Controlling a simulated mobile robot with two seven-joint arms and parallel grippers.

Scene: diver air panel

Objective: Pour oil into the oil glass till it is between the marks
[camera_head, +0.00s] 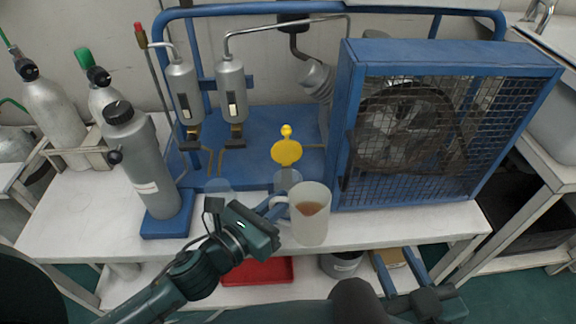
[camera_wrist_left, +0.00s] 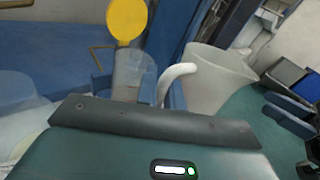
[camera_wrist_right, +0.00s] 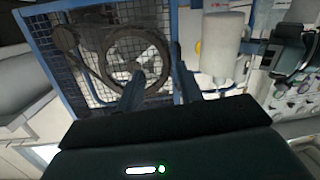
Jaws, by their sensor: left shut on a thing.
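A translucent white jug (camera_head: 312,228) with brown oil (camera_head: 309,208) inside is near the bench's front edge. My left gripper (camera_head: 281,206) is shut on its handle, which also shows in the left wrist view (camera_wrist_left: 168,82). The jug looks about upright. The clear oil glass (camera_head: 287,180) stands just behind and left of the jug, below a yellow cap (camera_head: 286,151). My right gripper (camera_head: 401,267) is open and empty, low in front of the bench.
A caged fan in a blue frame (camera_head: 350,110) stands right of the jug. A grey cylinder (camera_head: 148,165) stands at the left on a blue base. Another clear round part (camera_head: 218,190) is left of the glass. A red tray (camera_head: 257,271) lies below the bench.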

